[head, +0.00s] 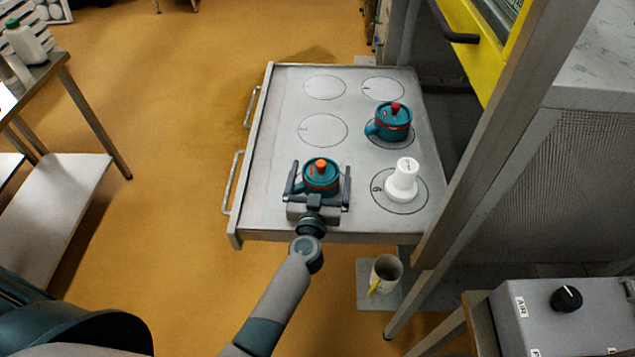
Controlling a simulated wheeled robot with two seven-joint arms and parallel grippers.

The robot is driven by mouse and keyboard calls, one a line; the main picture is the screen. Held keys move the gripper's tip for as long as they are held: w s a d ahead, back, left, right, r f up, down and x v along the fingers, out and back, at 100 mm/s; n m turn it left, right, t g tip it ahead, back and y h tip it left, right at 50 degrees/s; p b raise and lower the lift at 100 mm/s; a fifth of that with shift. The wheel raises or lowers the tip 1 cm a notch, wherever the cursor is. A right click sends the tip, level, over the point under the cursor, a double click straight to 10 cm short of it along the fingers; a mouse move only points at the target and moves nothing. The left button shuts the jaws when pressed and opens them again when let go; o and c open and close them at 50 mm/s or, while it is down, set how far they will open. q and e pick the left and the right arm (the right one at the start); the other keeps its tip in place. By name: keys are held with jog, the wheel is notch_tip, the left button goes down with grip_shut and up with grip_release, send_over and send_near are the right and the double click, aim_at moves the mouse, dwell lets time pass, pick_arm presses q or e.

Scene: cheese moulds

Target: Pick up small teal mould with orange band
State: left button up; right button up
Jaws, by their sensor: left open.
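The small teal mould with an orange band (321,175) stands upright on the grey metal table, near its front left. It has an orange knob on top. My left gripper (318,184) is open, with one finger on each side of this mould. I cannot tell whether the fingers touch it. The gripper's body hides the mould's lower front and the table spot under it. A second teal mould with a red knob and band (394,122) stands farther back on the right. My right gripper is not in view.
A white mould (402,180) stands close on the right, on a marked circle. The table (270,150) has several marked circles; those at the back and middle left are empty. A metal post (500,130) rises at the right. A mug (385,273) sits lower, beyond the front edge.

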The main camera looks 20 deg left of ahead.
pick_arm(q)
jog(key=c, duration=1.2)
jog(key=shift+r, duration=0.1)
notch_tip(320, 180, up, 9)
jog(key=p, duration=0.6)
jog(key=shift+r+p, duration=0.45)
jog(key=shift+r, duration=0.05)
